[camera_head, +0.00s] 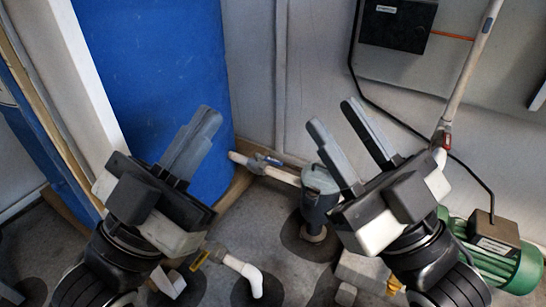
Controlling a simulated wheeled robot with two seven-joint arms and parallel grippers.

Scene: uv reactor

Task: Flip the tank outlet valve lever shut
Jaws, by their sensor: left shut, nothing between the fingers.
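The blue tank (160,60) stands at the back left. A white pipe (240,158) comes from beside its lower right side. A small valve with a bluish lever (268,160) sits on this pipe; the lever looks roughly in line with the pipe, but it is small and its exact angle is hard to tell. My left gripper (207,117) is shut and empty, in front of the tank and left of the valve. My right gripper (333,115) is open and empty, right of the valve. Neither gripper touches the lever.
A grey pump strainer (320,190) stands between the grippers. A yellow-handled valve (199,261) with a white elbow (250,277) lies low in front. A green motor (490,262) is at right. A red-handled valve (443,139) and black box (398,22) are at the wall.

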